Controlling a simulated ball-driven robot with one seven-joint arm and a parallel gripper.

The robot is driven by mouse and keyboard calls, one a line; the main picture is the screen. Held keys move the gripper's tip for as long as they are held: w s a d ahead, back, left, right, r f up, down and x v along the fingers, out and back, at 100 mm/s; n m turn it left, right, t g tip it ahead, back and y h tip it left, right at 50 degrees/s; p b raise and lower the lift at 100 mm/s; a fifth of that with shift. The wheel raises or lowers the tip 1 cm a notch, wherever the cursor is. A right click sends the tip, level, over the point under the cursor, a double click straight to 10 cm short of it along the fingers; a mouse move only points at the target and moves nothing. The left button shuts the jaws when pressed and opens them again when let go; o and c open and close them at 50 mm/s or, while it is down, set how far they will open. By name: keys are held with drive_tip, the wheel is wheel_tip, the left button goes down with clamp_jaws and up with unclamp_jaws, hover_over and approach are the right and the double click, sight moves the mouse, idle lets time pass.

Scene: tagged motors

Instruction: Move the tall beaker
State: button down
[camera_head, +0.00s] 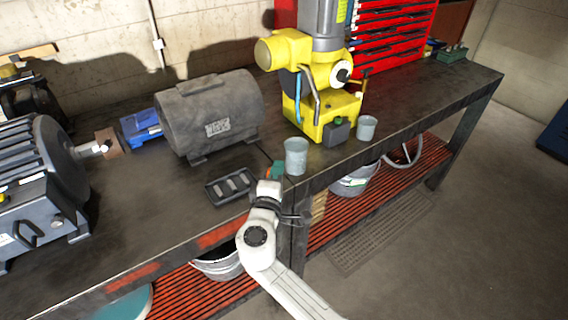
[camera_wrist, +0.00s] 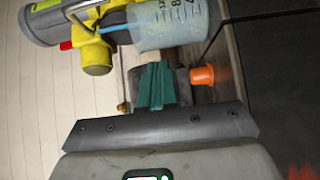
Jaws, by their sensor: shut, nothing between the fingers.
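Two grey translucent beakers stand upright on the workbench in the head view. The nearer, larger-looking beaker (camera_head: 296,158) is by the front edge, and the other beaker (camera_head: 366,128) is farther right. A beaker with printed graduations (camera_wrist: 168,24) shows in the wrist view, cut off by the top edge. My gripper (camera_head: 276,168) is just left of the nearer beaker, low over the bench. Its green fingers (camera_wrist: 157,86) are shut with nothing between them. I cannot tell whether the gripper touches the beaker.
A yellow machine (camera_head: 318,105) stands behind the beakers. A large grey motor (camera_head: 212,112) and a black tray (camera_head: 231,186) are to the left. An orange piece (camera_wrist: 202,75) is close to the fingers in the wrist view. The bench (camera_head: 135,205) has bare room at left front.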

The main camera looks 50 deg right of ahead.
sight(305, 158)
drive_tip(key=shift+s+d, duration=0.2)
drive_tip(key=shift+d, duration=0.35)
drive_tip(key=shift+s+d, duration=0.15)
drive_tip(key=shift+d, duration=0.35)
drive_tip(key=shift+d, duration=0.25)
drive_tip(key=d, duration=0.2)
drive_tip(key=s+d+b, duration=0.1)
drive_tip(key=d+b, duration=0.1)
drive_tip(key=d, duration=0.1)
drive_tip(key=shift+s+d, duration=0.3)
drive_tip(key=shift+d, duration=0.2)
drive_tip(key=shift+a, duration=0.1)
